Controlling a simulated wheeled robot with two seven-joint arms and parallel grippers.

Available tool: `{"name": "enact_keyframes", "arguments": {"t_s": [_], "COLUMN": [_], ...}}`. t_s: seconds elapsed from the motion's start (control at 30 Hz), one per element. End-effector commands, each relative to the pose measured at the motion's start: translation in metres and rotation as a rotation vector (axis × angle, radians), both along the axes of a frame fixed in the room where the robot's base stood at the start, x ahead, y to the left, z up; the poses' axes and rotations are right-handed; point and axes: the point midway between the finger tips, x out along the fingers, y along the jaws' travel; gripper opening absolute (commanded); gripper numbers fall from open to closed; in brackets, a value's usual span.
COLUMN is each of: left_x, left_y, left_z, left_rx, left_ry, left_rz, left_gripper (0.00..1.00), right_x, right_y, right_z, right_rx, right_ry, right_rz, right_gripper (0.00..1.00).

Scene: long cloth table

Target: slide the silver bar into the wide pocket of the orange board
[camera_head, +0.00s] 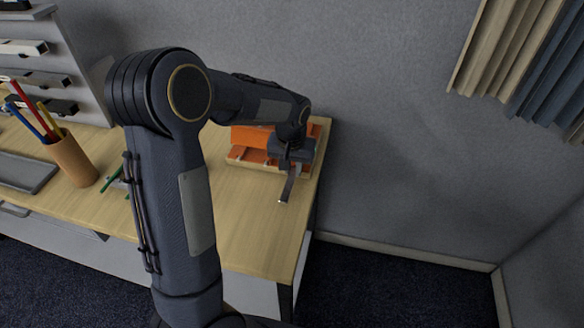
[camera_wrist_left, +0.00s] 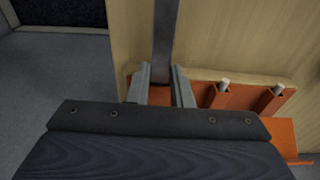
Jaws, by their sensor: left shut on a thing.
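The silver bar (camera_head: 287,188) is long, thin and grey. My left gripper (camera_head: 290,164) is shut on it in the head view, and the bar's free end sticks out towards the front of the table. In the left wrist view the bar (camera_wrist_left: 165,42) runs up and away from between the two fingers of the left gripper (camera_wrist_left: 162,74). The orange board (camera_head: 242,153) lies at the table's back right corner, partly behind my left gripper. The wrist view shows the board's raised orange dividers (camera_wrist_left: 232,98) right of the fingers. Which pocket is the wide one is hidden.
A brown pencil cup (camera_head: 72,160), a dark tray (camera_head: 27,175) and a grey rack (camera_head: 60,60) stand on the left of the wooden table (camera_head: 245,215). Small green items (camera_head: 112,178) lie near the cup. The table's right edge is close to the board. The table's front right is clear.

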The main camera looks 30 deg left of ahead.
Motion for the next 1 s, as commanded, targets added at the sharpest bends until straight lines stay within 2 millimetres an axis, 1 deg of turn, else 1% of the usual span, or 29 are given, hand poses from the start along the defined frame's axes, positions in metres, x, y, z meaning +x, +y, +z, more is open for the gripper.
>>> {"name": "enact_keyframes", "arguments": {"t_s": [0.4,0.43,0.6,0.87,0.97,1.0], "left_x": [0.011,0.011,0.011,0.010,0.010,0.010], "left_y": [0.003,0.003,0.002,0.002,0.002,0.002], "left_z": [0.001,0.001,0.001,0.001,0.007,0.011], "left_rx": [0.001,0.001,0.001,0.000,0.001,0.000], "left_ry": [-0.001,-0.001,-0.003,-0.001,-0.003,-0.005], "left_rz": [0.000,0.000,0.000,0.000,0.000,0.000], "left_gripper": [0.00,0.22,0.44,0.45,0.45,0.45], "right_x": [0.000,0.000,0.000,0.000,0.000,0.000], "right_y": [0.000,0.000,0.000,0.000,0.000,0.000], "right_z": [0.003,0.003,0.003,0.003,0.002,0.001], "right_rx": [0.000,0.000,0.000,0.000,0.000,0.000], "right_ry": [0.000,0.000,0.000,0.000,0.000,0.000], "right_rz": [0.000,0.000,0.000,0.000,0.000,0.000], "right_gripper": [0.00,0.00,0.00,0.00,0.00,0.00]}}
